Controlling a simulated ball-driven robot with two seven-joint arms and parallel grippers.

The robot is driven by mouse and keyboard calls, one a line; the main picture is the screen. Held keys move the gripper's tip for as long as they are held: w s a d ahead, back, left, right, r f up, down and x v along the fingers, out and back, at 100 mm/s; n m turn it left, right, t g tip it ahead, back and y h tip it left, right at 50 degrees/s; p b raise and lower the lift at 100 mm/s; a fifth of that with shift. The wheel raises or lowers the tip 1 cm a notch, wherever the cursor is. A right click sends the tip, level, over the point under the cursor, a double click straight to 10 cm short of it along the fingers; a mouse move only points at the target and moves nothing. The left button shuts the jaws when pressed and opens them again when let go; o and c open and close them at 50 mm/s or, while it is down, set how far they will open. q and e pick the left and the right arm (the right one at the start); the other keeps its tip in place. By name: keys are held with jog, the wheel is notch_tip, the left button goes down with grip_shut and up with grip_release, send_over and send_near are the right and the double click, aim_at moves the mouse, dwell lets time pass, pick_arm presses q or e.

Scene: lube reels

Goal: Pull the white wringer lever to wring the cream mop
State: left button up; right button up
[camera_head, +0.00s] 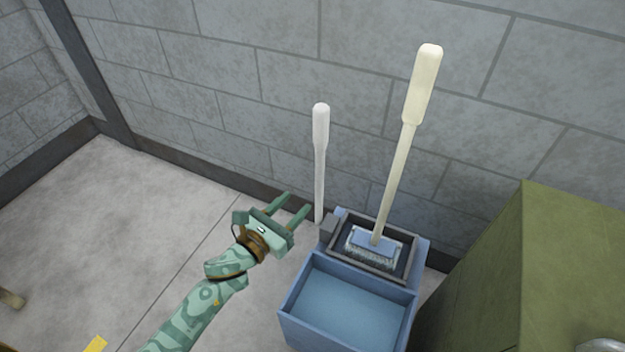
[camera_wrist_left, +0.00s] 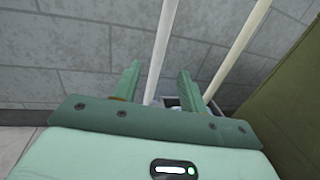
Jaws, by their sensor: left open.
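The white wringer lever (camera_head: 320,150) stands upright at the left side of the wringer (camera_head: 342,218) on the blue bucket (camera_head: 296,306). The cream mop (camera_head: 408,130) stands tilted with its head in the wringer. My left gripper (camera_head: 292,205) is open and empty, just left of the lever's lower part in the head view. In the left wrist view the lever (camera_wrist_left: 160,55) shows in the gap between the two fingers (camera_wrist_left: 158,78), beyond them. The mop handle (camera_wrist_left: 236,50) passes to the right of the fingers. The lever's foot is partly hidden. My right gripper is not in view.
A green cabinet or box (camera_head: 540,260) stands right of the bucket. A grey block wall (camera_head: 230,60) rises close behind the bucket.

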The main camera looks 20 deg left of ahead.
aim_at(317, 182)
pick_arm(q)
jog(key=b+x, duration=0.1)
jog(key=x, duration=0.9)
jog(key=shift+f, duration=0.15)
jog(key=shift+w+d, duration=0.15)
jog(key=shift+w, duration=0.25)
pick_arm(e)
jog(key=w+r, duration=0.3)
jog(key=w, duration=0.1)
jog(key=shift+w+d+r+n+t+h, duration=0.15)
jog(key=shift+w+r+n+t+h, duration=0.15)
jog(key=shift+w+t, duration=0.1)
pick_arm(q)
jog(key=shift+c, duration=0.2)
